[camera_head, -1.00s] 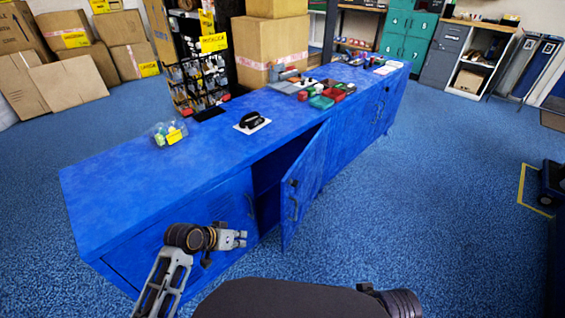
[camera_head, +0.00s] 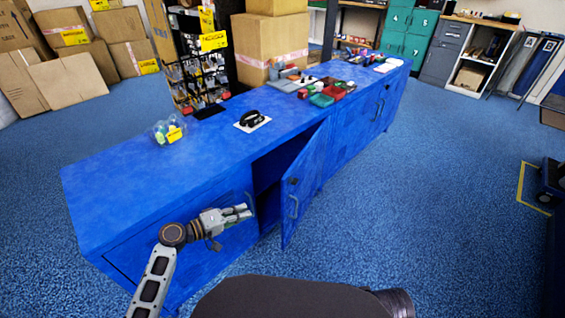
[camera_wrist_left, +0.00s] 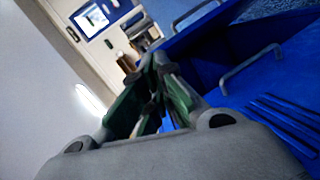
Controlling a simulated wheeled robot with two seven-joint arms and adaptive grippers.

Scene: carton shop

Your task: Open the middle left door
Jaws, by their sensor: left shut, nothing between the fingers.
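A long blue cabinet (camera_head: 150,180) has several doors along its front. One door (camera_head: 306,178) stands ajar, swung out toward me, with a handle (camera_head: 293,206) on its face and a dark gap to its left. Left of the gap is a shut door with a handle (camera_head: 251,204). My left gripper (camera_head: 248,211) is shut and empty, its fingertips close to this handle; contact cannot be told. In the left wrist view the fingers (camera_wrist_left: 160,85) are together, and a handle (camera_wrist_left: 250,66) shows on a blue panel beyond them. My right gripper is out of view.
On the cabinet top are a clear tub (camera_head: 168,131), a black item on a white card (camera_head: 252,121) and red and green trays (camera_head: 322,99). Cartons (camera_head: 270,45) stand behind.

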